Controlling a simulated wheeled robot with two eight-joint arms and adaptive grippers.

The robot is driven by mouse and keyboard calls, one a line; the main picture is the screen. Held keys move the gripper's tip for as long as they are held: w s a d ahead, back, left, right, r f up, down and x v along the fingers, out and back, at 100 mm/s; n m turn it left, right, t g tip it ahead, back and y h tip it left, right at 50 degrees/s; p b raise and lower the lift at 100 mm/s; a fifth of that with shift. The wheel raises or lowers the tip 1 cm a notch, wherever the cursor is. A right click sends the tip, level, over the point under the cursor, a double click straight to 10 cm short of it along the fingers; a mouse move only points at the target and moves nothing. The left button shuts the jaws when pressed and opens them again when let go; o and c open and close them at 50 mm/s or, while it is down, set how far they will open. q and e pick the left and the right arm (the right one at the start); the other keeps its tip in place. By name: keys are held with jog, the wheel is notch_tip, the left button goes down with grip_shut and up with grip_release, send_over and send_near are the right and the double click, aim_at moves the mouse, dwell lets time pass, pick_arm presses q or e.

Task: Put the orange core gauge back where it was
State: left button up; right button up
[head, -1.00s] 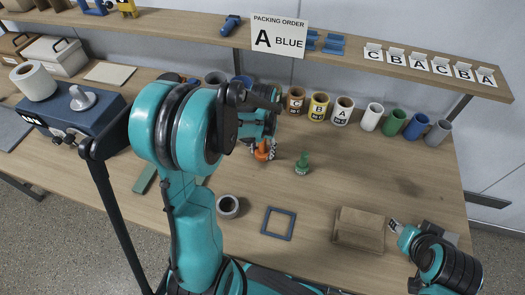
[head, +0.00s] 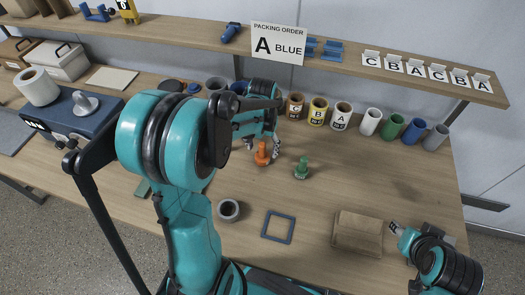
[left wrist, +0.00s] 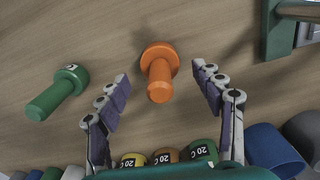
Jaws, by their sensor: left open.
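The orange core gauge (head: 262,155) stands upright on the table, left of the green core gauge (head: 301,168). In the left wrist view the orange gauge (left wrist: 159,72) shows between the spread fingers, with a gap on each side. My left gripper (head: 263,147) is open, its fingers apart on either side of the orange gauge and not touching it. The green gauge (left wrist: 58,92) lies outside the fingers in the left wrist view. My right gripper (head: 397,229) is at the right front of the table; its fingers are too small to judge.
Labelled cores (head: 318,111) and plain white, green, blue and grey cores stand along the back. A grey ring (head: 228,210), a blue square frame (head: 278,227) and a brown block (head: 357,233) lie in front. A shelf (head: 420,75) runs above. The table right of the green gauge is clear.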

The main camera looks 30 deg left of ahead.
pick_arm(q)
notch_tip(320, 180, up, 7)
jog(key=shift+r+p, duration=0.1)
jog(key=shift+p, duration=0.9)
jog(key=shift+s+d+r, duration=0.1)
jog(key=shift+r, duration=0.45)
jog(key=s+d+r+t, duration=0.2)
jog(key=s+d+t, duration=0.1)
jog(key=s+d, duration=0.2)
jog(key=s+d+r+m+t, duration=0.1)
jog(key=s+d+r+t, duration=0.1)
jog(key=s+d+t, duration=0.2)
jog(key=shift+s+d+r+m, duration=0.35)
jog(key=shift+s+d, duration=0.35)
jog(key=shift+s, duration=0.25)
jog(key=shift+f+b, duration=0.75)
